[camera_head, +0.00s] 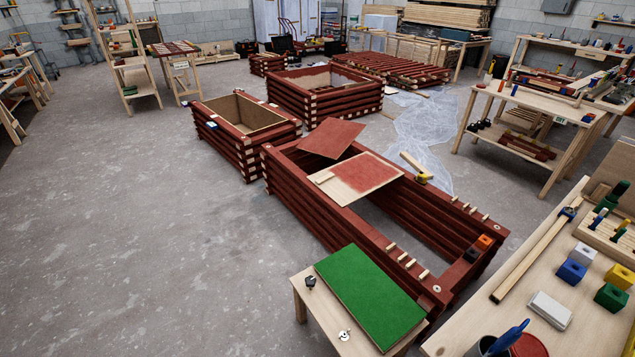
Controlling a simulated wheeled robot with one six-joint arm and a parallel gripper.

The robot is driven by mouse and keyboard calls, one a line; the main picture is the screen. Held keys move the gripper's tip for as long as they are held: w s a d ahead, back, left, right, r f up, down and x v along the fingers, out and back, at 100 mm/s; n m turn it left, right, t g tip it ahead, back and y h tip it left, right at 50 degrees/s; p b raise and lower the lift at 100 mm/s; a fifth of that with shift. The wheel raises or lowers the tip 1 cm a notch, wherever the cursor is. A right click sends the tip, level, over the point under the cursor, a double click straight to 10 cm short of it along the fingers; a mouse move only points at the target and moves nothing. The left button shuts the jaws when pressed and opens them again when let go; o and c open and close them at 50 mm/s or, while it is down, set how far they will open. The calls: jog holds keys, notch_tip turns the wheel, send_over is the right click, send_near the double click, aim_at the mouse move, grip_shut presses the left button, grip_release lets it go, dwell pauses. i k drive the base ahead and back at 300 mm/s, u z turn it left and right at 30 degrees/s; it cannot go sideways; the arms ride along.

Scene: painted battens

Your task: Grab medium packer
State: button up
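My gripper is not in view. Several small coloured blocks stand on the wooden bench (480,318) at the lower right, and I cannot tell which one is the medium packer. They include a white block (585,253), a blue block (571,271), a yellow block (619,277) and a green block (611,297).
A flat white block (549,310), a long batten (535,256) and a cup with a blue handle (482,346) share the bench. A small table with a green mat (370,296) stands in front. More red frames (325,92) stand behind. The left floor (120,240) is clear.

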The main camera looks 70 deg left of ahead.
aim_at(328, 177)
jog(key=u, duration=3.35)
jog(key=k, duration=1)
jog(key=z, duration=0.9)
jog(key=i, duration=1)
jog(key=u, duration=0.5)
jog(key=k, duration=0.6)
jog(key=u, duration=0.75)
jog(key=i, duration=3.7)
jog(key=z, duration=0.25)
